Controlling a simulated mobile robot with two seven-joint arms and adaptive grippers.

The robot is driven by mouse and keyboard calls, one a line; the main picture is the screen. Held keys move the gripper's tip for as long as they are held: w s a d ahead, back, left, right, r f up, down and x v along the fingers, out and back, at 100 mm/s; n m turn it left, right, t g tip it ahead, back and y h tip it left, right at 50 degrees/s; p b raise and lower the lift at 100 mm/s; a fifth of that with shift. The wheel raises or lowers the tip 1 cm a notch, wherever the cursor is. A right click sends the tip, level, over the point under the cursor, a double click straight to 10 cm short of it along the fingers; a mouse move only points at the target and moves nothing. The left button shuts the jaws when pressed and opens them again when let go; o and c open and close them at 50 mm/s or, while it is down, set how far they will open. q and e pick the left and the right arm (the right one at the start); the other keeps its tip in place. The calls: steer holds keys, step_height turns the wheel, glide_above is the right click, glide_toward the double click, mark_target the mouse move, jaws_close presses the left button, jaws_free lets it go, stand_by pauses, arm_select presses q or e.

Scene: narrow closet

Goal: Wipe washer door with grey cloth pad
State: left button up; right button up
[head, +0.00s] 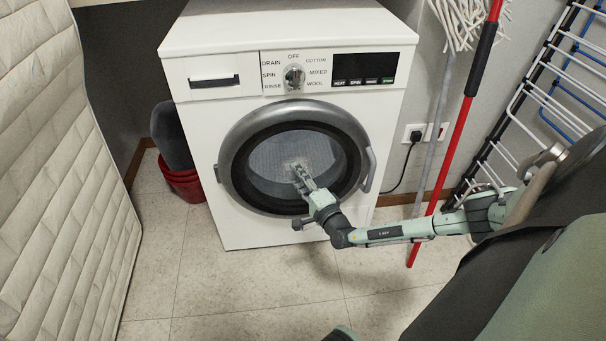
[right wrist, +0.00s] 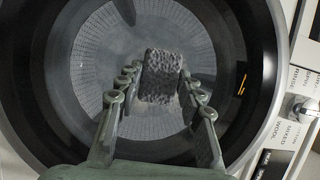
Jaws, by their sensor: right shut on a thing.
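The white washer (head: 190,130) stands against the back wall. Its round door (head: 245,130) is shut, with a grey ring, a black rim and glass in the middle; the door glass also fills much of the right wrist view (right wrist: 85,70). My right gripper (head: 302,178) is in front of the door glass, low of its middle. In the right wrist view its fingers are shut on a mottled grey cloth pad (right wrist: 160,75), which faces the glass. I cannot tell whether the pad touches the glass. My left gripper is not in view.
The door handle (head: 370,170) sticks out at the door's right. A red bucket (head: 183,185) is left of the washer, and a quilted panel (head: 60,170) fills the left side.

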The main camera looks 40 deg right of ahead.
mark_target(286, 175)
steer(key=shift+w+a+r, duration=0.1)
steer(key=shift+w+a, duration=0.95)
steer(key=shift+a, duration=0.25)
steer(key=shift+r+p, duration=1)
steer(key=shift+s+d+f, duration=0.1)
steer(key=shift+s+d, duration=0.65)
steer(key=shift+d, duration=0.35)
steer(key=shift+s+d+f, duration=0.1)
steer(key=shift+s+d, duration=0.65)
steer(key=shift+d, duration=0.3)
steer(key=shift+s+d+f, duration=0.1)
steer(key=shift+s+d, duration=0.65)
steer(key=shift+d, duration=0.35)
steer(key=shift+s+a+r+p, duration=0.15)
steer(key=shift+s+a+p, duration=0.5)
steer(key=shift+s, duration=0.35)
steer(key=shift+s+a+p, duration=0.4)
steer(key=shift+s+a, duration=0.1)
steer(key=shift+s, duration=0.3)
steer(key=shift+s+a+p, duration=0.35)
steer(key=shift+s+a, duration=0.1)
steer(key=shift+s, duration=0.3)
steer(key=shift+s+a, duration=0.1)
